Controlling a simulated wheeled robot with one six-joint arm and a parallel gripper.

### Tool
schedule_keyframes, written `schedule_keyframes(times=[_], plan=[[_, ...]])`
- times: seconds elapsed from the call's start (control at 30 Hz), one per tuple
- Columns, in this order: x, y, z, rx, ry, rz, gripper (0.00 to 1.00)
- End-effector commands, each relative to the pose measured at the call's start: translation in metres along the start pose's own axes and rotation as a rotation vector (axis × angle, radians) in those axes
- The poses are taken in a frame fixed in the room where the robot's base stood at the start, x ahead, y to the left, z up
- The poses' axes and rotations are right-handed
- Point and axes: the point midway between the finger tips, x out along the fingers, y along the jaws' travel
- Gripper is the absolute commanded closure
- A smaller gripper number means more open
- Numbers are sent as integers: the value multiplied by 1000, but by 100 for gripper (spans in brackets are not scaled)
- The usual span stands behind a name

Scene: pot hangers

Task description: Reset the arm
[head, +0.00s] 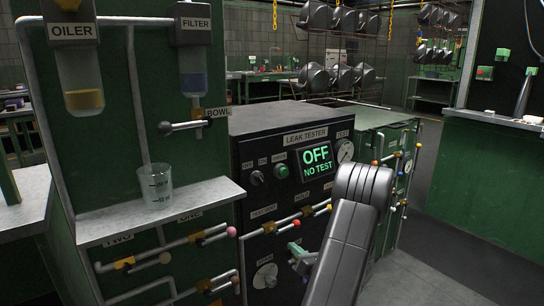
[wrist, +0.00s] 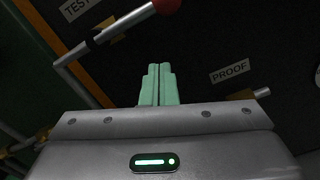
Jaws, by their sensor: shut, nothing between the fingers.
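My gripper (head: 301,255) shows in the head view in front of the lower part of the leak tester (head: 262,151), at the end of my grey arm. In the wrist view my gripper (wrist: 159,88) has its two pale green fingers together with nothing between them. A red-knobbed lever (wrist: 130,20) is above the fingers in the wrist view, and a PROOF label (wrist: 230,71) is to their right. The leak tester's screen (head: 317,162) reads "OFF NO TEST". My arm hides part of the tester's right side.
A shelf (head: 205,196) with a clear beaker (head: 156,184) juts out left of the tester. Levers with coloured knobs (head: 231,231) and pipes stick out below it. Pots (head: 315,77) hang on a rack behind. Open floor (head: 430,280) is at the lower right.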

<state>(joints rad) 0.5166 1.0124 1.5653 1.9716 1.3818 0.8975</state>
Motion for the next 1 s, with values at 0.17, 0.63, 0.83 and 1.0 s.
schedule_keyframes(times=[0.17,0.63,0.83,1.0], plan=[[7,11,-1,191,1,-10,100],[13,36,-19,702,-1,-38,100],[13,49,-25,913,-2,-50,100],[13,59,-28,1070,-2,-57,100]])
